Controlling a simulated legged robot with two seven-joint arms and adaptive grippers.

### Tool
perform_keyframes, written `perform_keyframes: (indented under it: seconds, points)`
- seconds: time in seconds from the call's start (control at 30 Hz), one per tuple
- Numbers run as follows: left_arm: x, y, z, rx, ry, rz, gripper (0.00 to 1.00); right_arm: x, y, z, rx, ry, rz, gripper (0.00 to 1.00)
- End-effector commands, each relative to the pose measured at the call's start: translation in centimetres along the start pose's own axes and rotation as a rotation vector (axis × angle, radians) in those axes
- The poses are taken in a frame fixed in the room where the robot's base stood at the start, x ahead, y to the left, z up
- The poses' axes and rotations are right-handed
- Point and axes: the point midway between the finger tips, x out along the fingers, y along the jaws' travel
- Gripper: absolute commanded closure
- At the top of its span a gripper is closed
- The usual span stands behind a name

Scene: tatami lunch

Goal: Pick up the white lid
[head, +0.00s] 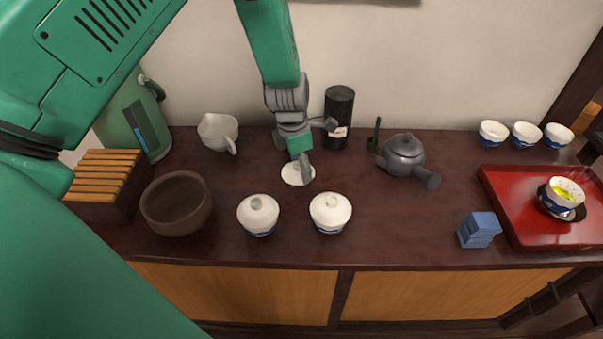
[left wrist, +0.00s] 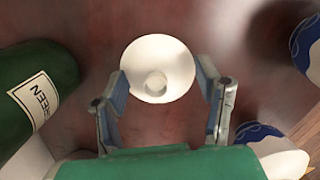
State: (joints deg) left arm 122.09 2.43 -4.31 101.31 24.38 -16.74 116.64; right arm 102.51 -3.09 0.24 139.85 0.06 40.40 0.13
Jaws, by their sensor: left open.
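A round white lid (head: 291,174) with a small knob lies on the dark table near the middle. It also shows in the left wrist view (left wrist: 157,55), top centre, with its knob facing up. My left gripper (head: 306,170) is above the lid and partly covers it in the head view. In the left wrist view my left gripper (left wrist: 162,88) is open, with one finger on each side of the lid's knob end. Nothing is held between the fingers. I cannot tell how high they are above the table. My right gripper is not in view.
Two lidded white bowls (head: 259,215) (head: 330,213) stand in front. A dark canister (head: 339,103) stands behind, a grey teapot (head: 404,155) to the right. A brown bowl (head: 176,204) and white pitcher (head: 218,131) are left. A red tray (head: 508,215) lies far right.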

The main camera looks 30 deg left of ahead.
Motion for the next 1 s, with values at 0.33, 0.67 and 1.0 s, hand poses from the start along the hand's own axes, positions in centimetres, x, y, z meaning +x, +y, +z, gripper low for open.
perform_keyframes:
  seconds: [0.33, 0.67, 1.0]
  points:
    - [0.15, 0.01, 0.0, 0.0, -0.001, 0.0, 0.84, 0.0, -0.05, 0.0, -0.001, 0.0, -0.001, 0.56]
    - [0.31, -0.18, 0.05, 0.0, 0.003, -0.002, 0.93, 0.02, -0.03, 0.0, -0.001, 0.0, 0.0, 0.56]
    - [0.4, -0.21, -0.08, 0.0, 0.004, -0.006, 0.94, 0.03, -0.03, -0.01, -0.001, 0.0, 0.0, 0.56]
